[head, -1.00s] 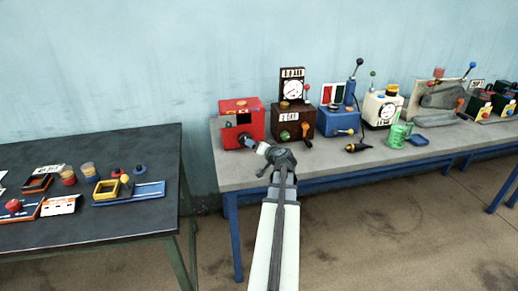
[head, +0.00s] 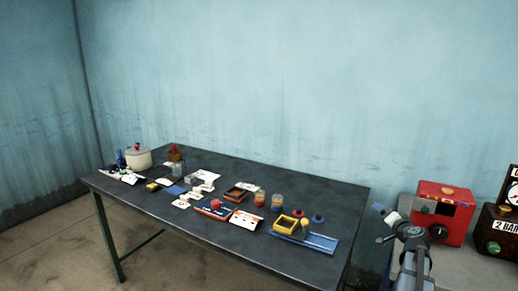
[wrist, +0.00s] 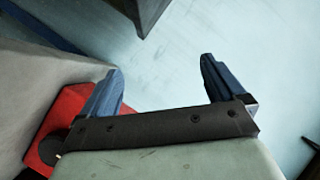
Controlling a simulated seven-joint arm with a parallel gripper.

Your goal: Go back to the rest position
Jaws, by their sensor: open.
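My gripper (head: 379,209) is at the lower right of the head view, just left of the red box, near the left end of the grey bench. In the wrist view my gripper (wrist: 162,70) shows two blue fingers spread wide apart with nothing between them. Pale blue wall shows through the gap. The rest of my arm runs down out of the head view.
The red box (head: 447,208) stands close on the right; part of it shows in the wrist view (wrist: 68,112). A brown box (head: 497,235) is beyond it. The dark table (head: 140,192) at left holds a white pot (head: 138,159), a blue tray (head: 318,242) and several small items.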

